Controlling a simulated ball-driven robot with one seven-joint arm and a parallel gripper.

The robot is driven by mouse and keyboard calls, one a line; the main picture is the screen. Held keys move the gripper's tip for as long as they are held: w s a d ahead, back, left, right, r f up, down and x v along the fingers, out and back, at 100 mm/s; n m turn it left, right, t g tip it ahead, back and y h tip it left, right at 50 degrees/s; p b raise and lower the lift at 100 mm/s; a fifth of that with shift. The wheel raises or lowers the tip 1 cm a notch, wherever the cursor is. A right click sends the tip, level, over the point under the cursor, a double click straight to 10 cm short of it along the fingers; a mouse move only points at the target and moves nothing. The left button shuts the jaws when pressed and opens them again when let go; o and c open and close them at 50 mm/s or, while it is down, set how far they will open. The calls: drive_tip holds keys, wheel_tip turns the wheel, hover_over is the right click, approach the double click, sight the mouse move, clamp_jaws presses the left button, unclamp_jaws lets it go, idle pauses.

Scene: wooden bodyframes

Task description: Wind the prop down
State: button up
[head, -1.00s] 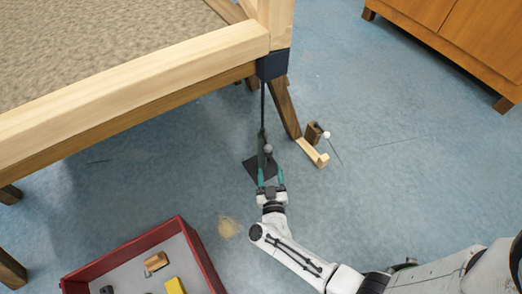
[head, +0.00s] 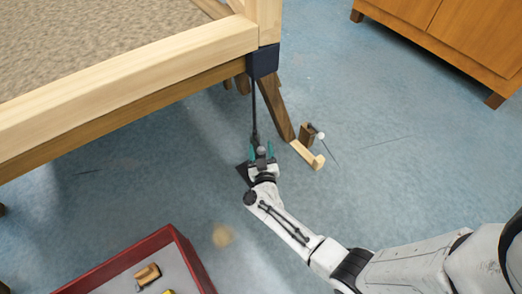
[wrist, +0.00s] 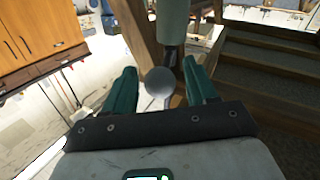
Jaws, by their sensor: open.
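The prop (head: 254,107) is a thin dark post. It stands under the dark block (head: 264,61) at the corner of the wooden frame (head: 130,62), on a dark base plate (head: 242,174) on the floor. In the wrist view the post (wrist: 171,28) shows as a thick grey-green column. A round grey knob (wrist: 159,82) sits in front of it, between my teal fingers. My gripper (head: 262,153) is open, with one finger on each side of the knob; I see gaps, and no firm contact. The gripper also shows in the wrist view (wrist: 160,90). The prop's lower part is partly hidden by my gripper.
A slanted brown wooden leg (head: 275,108) stands close to the right of the prop. Beside it lie a pale wooden hook piece (head: 308,155) and a brown block (head: 307,134). A red-walled tray (head: 130,256) is at lower left. An orange cabinet (head: 450,35) is at upper right.

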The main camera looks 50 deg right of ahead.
clamp_jaws()
idle(0.4)
